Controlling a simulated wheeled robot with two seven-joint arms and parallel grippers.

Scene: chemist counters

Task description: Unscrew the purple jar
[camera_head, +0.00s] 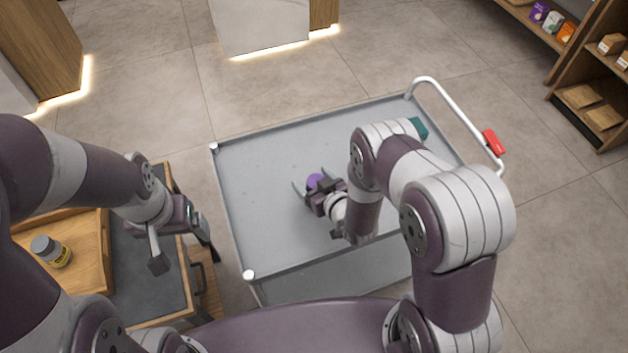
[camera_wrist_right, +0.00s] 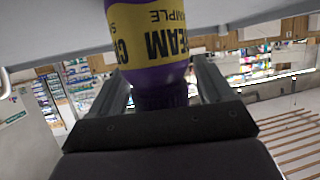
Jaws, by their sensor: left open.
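The purple jar (camera_head: 315,181) stands on the grey cart top (camera_head: 262,152). In the right wrist view the jar (camera_wrist_right: 155,75) has a yellow label with upside-down lettering, and its dark purple lid end is toward the palm. My right gripper (camera_head: 314,183) is at the jar, with one finger on either side. Its fingers are spread in the head view; contact with the jar cannot be made out. My left gripper (camera_head: 186,260) is open and empty, pointing down beside the cart's left edge, over the edge of the dark-topped wooden counter, well apart from the jar.
A wooden tray (camera_head: 84,283) on the dark counter (camera_head: 150,300) at left holds a grey-lidded jar with a yellow label (camera_head: 52,251). A teal object (camera_head: 418,128) lies at the cart's far right, partly behind my right arm. The cart's left half is clear.

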